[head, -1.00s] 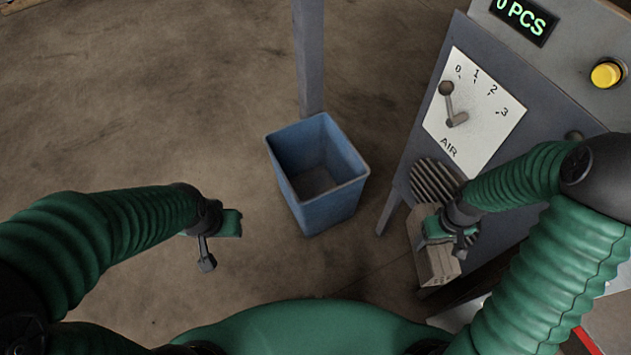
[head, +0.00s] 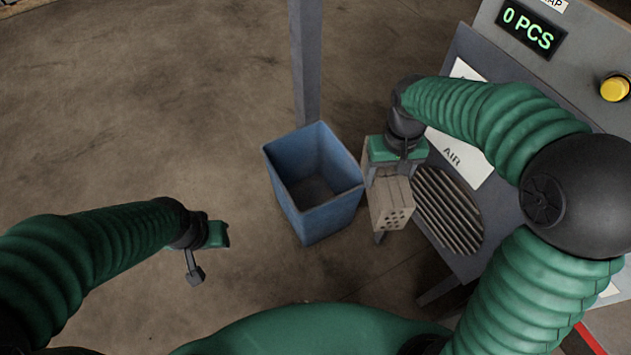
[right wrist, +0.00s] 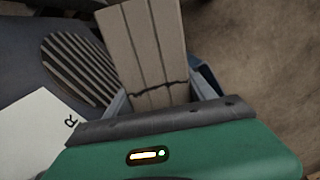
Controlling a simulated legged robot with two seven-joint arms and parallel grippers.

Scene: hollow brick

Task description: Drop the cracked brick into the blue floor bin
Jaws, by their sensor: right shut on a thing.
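The cracked brick (head: 391,203) is a grey-brown hollow brick with holes in its end face. In the right wrist view the brick (right wrist: 146,50) shows grooves and a dark crack running across it near the jaws. My right gripper (head: 392,170) is shut on it and holds it just right of the blue floor bin (head: 325,215). The bin stands open on the floor, and it looks empty. My left gripper (head: 208,258) is left of the bin, away from it; its jaws seem spread apart with nothing between them.
A grey post (head: 306,60) rises behind the bin. The floor at left is clear.

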